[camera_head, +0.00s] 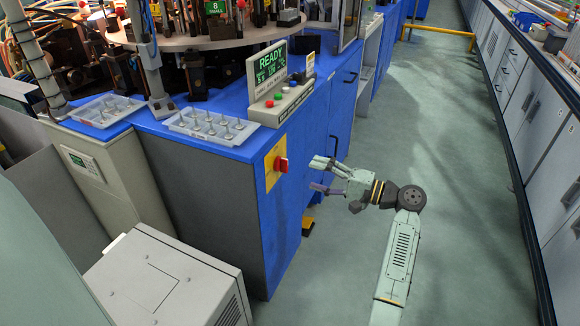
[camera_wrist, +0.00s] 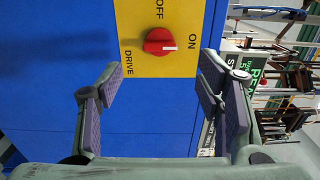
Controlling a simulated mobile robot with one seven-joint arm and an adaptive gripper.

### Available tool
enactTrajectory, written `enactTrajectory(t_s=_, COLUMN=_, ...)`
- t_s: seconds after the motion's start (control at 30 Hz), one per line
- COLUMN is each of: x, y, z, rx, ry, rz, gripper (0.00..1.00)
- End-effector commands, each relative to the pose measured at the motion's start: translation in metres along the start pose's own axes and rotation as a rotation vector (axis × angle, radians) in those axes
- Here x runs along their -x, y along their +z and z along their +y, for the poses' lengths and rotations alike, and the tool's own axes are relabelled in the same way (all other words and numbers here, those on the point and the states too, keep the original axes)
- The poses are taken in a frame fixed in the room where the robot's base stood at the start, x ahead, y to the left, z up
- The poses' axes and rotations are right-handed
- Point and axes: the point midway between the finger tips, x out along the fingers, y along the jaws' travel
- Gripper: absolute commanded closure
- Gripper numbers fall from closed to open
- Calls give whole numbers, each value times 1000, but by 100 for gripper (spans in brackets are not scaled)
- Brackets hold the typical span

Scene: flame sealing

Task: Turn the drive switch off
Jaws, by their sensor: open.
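The drive switch (camera_head: 281,164) is a red rotary knob on a yellow plate (camera_head: 271,172) on the side of the blue machine cabinet. It also shows in the wrist view as a red knob (camera_wrist: 158,40), where the plate reads OFF, ON and DRIVE. The knob's white mark points right, towards the ON label. My gripper (camera_head: 318,175) is open and empty, to the right of the switch and apart from it. In the wrist view my gripper's spread fingers (camera_wrist: 158,70) frame the lower plate, with the knob lying above, between their lines.
A control box (camera_head: 281,98) with a READY screen and several buttons stands on the cabinet top. A tray (camera_head: 212,126) with small metal parts lies beside it. A grey cabinet (camera_head: 165,285) stands at the lower left. The floor (camera_head: 460,130) to the right is clear.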

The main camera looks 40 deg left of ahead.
Motion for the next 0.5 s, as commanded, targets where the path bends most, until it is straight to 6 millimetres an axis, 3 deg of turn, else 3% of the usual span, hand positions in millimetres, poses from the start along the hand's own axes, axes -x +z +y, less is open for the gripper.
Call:
enactTrajectory(t_s=0.3, x=-61, y=1, z=-1, rx=2, ry=3, rz=-1, gripper=40)
enactTrajectory(t_s=0.5, x=-82, y=0, z=0, rx=3, ry=2, rz=1, gripper=40)
